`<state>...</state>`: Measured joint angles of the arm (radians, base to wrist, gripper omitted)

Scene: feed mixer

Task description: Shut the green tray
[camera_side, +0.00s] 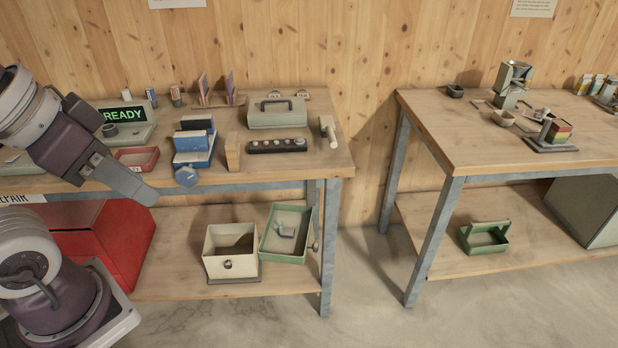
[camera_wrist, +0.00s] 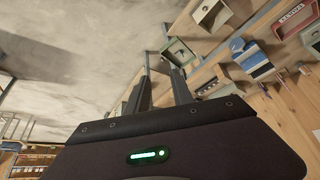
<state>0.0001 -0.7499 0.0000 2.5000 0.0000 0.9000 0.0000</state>
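The green tray (camera_side: 284,258) is a shallow tray with a pale inside, at the lower shelf of the left bench. It sits turned at an angle between a cream box and the right bench leg, beside a thin vertical post (camera_side: 316,228). A small grey item (camera_side: 286,230) lies in it. My gripper (camera_side: 147,196) is up and to the left of the tray, in front of the bench edge and well apart from it. In the wrist view my gripper (camera_wrist: 157,58) shows two separated fingers with nothing between them; the green tray (camera_wrist: 187,58) appears just right of the fingertips.
The open-topped cream box (camera_side: 230,268) with a knob stands directly left of the tray. A red cabinet (camera_side: 110,245) is farther left. The bench top holds a blue device (camera_side: 195,150), a grey-green case (camera_side: 278,113) and other items. A green carrier (camera_side: 485,240) sits under the right bench.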

